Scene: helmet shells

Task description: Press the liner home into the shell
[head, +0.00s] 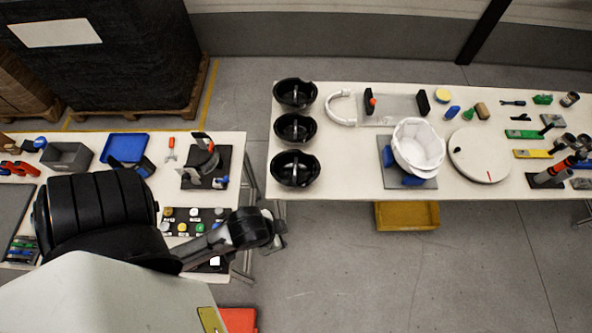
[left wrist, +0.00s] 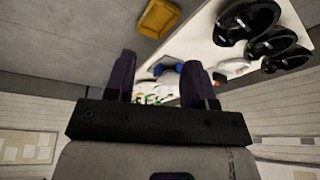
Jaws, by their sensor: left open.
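A white helmet shell (head: 418,148) rests open side up on a blue cradle (head: 412,180) over a grey plate on the right-hand table. White material shows inside it; I cannot tell how deep any liner sits. Three black bowl-shaped pieces (head: 295,130) stand in a column at that table's left end. They also show in the left wrist view (left wrist: 247,20). My left gripper (head: 278,230) is off the table's near left corner, well away from the white shell. In the left wrist view its fingers (left wrist: 158,75) are apart, with nothing seen between them. My right gripper is not in view.
The right-hand table (head: 340,185) also holds a round white disc (head: 479,155), a white curved tube (head: 340,108) and several small tools. A yellow bin (head: 407,216) sits below its front edge. The left table (head: 90,140) is cluttered. Open floor lies between and before the tables.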

